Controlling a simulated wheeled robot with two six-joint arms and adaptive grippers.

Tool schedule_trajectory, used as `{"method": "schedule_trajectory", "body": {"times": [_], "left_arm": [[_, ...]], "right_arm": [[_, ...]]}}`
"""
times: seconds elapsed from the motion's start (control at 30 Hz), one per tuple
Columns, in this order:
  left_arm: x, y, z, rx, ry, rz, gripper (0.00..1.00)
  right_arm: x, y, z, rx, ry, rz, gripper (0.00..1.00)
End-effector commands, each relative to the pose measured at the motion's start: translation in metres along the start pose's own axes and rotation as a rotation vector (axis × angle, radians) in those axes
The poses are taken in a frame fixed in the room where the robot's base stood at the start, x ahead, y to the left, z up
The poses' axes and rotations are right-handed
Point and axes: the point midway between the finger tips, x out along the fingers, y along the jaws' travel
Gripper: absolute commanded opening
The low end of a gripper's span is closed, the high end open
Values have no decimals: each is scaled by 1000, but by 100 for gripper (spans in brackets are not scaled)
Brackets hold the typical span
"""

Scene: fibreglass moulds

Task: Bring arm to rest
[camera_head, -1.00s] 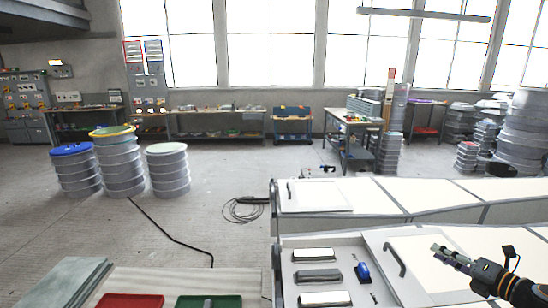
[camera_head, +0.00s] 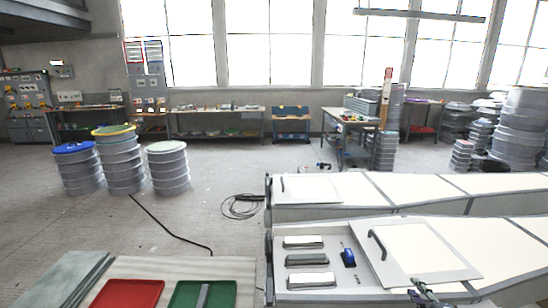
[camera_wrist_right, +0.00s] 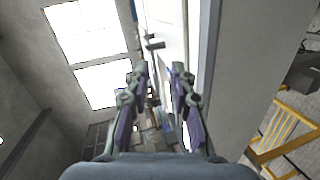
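My right gripper (camera_head: 422,290) shows at the bottom edge of the head view, in front of the white mould's near side, mostly cut off. In the right wrist view its two fingers (camera_wrist_right: 160,72) stand apart with nothing held between them. The wrist view is tilted, with windows at the left and a pale panel edge at the right. My left gripper is not in view.
The white mould (camera_head: 440,245) has an open bay with several grey blocks, a blue tool (camera_head: 348,258) and a panel with a dark handle (camera_head: 378,245). A red tray (camera_head: 128,294) and a green tray (camera_head: 222,293) lie at the lower left. Open floor (camera_head: 110,225) lies beyond.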

Motion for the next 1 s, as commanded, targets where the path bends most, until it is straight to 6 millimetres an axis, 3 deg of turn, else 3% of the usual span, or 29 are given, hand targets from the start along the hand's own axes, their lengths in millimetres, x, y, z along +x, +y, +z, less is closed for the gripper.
{"method": "schedule_trajectory", "body": {"times": [0.2, 0.3, 0.5, 0.73, 0.77, 1.0], "left_arm": [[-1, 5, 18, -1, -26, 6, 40], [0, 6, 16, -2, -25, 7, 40], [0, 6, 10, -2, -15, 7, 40], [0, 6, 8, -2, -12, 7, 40], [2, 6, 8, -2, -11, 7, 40], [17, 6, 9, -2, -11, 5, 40]], "right_arm": [[-64, -84, -39, 521, -303, -223, 24], [-98, -112, -57, 704, -426, -333, 24], [-162, -146, -91, 953, -612, -522, 24], [-227, -162, -128, 1151, -778, -712, 24], [-229, -169, -128, 1162, -794, -728, 24], [-193, -250, -108, 1146, -819, -737, 24]]}}
